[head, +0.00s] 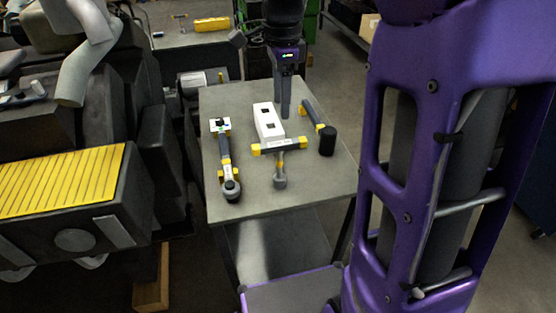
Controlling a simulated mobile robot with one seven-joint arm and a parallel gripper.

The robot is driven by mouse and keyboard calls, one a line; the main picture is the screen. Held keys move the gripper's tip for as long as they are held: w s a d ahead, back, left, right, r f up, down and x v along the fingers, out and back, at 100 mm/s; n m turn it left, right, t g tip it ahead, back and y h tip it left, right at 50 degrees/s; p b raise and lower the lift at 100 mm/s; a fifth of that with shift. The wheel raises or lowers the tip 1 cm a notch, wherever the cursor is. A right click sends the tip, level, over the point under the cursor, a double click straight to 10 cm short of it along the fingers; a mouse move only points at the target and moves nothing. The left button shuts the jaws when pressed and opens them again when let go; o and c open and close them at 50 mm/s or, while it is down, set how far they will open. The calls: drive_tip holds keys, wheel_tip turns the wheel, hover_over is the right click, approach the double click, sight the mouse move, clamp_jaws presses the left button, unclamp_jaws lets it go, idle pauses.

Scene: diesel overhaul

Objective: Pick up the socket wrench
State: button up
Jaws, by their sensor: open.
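A long tool with a dark handle, yellow collars and a round dark head, apparently the socket wrench (227,165), lies at the left of the grey worktable (305,190). Its head faces the near edge; its far end lies by a small white block (220,124). A T-handled tool (280,160) with yellow ends lies to its right, its stem pointing nearer. My gripper (283,113) is open and points down over the far part of the table, right of and beyond the wrench. It appears empty. Its exact height above the table is unclear.
A white block with dark square holes (267,121) lies mid-table, near my gripper. A black-headed mallet (327,141) lies at the right. The near strip of the table is clear. A large dark engine (75,185) stands at the left. Another bench (175,40) is behind.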

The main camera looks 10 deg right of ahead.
sight(279, 149)
wheel_tip(279, 149, down, 10)
drive_tip(key=shift+f+b, duration=0.15)
drive_tip(key=shift+b, duration=0.3)
drive_tip(key=f, duration=0.5)
drive_tip(key=shift+s+a+f, duration=0.1)
drive_tip(key=shift+a, duration=0.1)
clamp_jaws()
idle(0.9)
